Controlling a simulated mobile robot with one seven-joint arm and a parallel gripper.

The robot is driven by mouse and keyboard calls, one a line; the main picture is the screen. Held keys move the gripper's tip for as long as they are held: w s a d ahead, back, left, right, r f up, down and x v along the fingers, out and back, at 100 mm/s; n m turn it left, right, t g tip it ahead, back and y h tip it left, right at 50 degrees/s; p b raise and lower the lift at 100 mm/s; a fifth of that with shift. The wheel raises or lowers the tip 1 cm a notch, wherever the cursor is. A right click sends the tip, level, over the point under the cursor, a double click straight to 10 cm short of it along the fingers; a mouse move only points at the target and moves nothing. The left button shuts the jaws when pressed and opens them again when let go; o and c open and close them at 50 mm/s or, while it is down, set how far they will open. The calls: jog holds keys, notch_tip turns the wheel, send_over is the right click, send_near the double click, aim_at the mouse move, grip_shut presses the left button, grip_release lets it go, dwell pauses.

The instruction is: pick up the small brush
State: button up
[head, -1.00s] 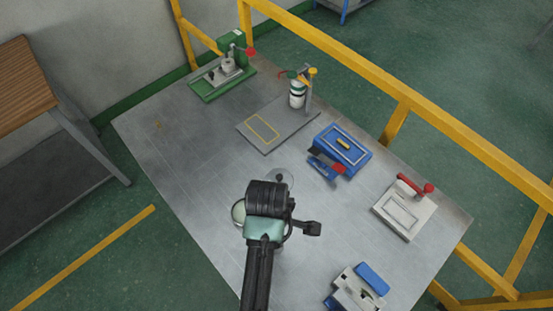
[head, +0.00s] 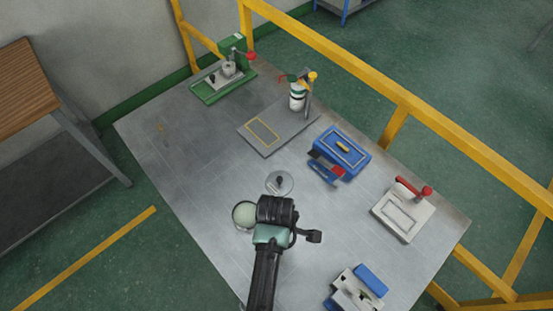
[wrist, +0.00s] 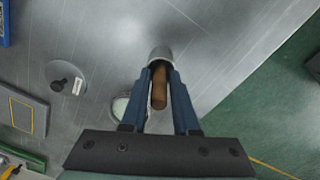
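In the wrist view the small brush (wrist: 159,88) shows as a brown wooden handle pointing back between my gripper's two blue fingers. A pale grey rounded part (wrist: 160,54) lies just beyond the fingertips. My gripper (wrist: 160,72) has its fingers close together, with the handle filling the gap at the tips, so it looks shut on the handle. In the head view my gripper's dark wrist (head: 277,209) hides the brush and the fingers. Whether the brush touches the table cannot be told.
A round pale-filled dish (head: 243,214) sits just left of my wrist, and a grey knobbed lid (head: 288,188) lies behind it. A blue box (head: 350,145), a flat grey plate stand (head: 285,137), a green press (head: 208,91) and a white clamp (head: 402,217) stand farther off. The table's left side is clear.

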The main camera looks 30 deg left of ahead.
grip_shut()
jog(key=shift+r, duration=0.15)
